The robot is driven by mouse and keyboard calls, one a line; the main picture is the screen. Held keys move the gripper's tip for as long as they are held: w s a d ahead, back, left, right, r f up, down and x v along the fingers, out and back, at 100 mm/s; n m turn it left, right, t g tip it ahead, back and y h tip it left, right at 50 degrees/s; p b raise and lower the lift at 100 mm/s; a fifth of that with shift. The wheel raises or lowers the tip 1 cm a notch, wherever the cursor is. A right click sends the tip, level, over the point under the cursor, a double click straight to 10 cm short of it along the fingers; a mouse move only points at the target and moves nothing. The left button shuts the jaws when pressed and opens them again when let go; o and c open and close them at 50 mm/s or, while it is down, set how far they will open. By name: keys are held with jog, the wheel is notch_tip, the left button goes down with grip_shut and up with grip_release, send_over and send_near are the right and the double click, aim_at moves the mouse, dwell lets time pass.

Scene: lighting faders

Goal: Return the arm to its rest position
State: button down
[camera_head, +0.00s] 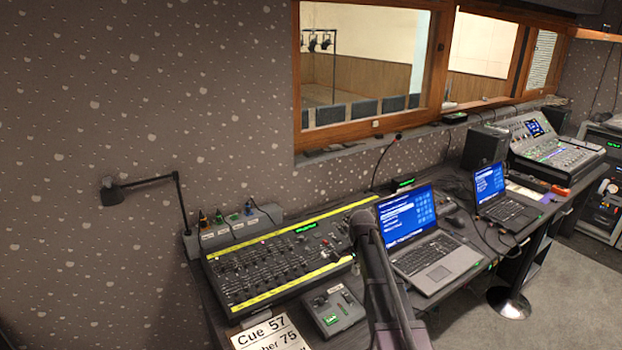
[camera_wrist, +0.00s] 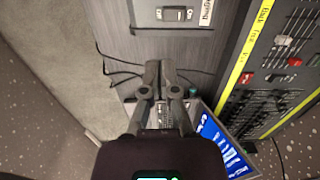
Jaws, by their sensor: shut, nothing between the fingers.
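My gripper (camera_wrist: 158,68) shows in the wrist view with its two fingers closed together and nothing between them. It is apart from the lighting desk (camera_wrist: 256,85), whose yellow-edged face lies to its right. In the head view my dark arm rises from the bottom edge in front of the laptop. My fingers cannot be made out there. The lighting desk (camera_head: 276,262) with its rows of faders lies left of my arm. A small grey box (camera_head: 333,309) sits in front of the desk; a switch box (camera_wrist: 174,13) shows at the top of the wrist view.
An open laptop (camera_head: 428,245) stands close by my arm, and a second laptop (camera_head: 497,198) is further right. A lamp (camera_head: 112,190) reaches out at left. A cue sign (camera_head: 268,335) lies at the front. Cables hang near my fingers. Grey carpet (camera_head: 560,300) is clear at right.

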jog(key=s+a+n, duration=0.3)
jog(key=s+n, duration=0.9)
jog(key=s, duration=1.1)
jog(key=shift+s+g, duration=0.25)
jog(key=shift+g, duration=0.05)
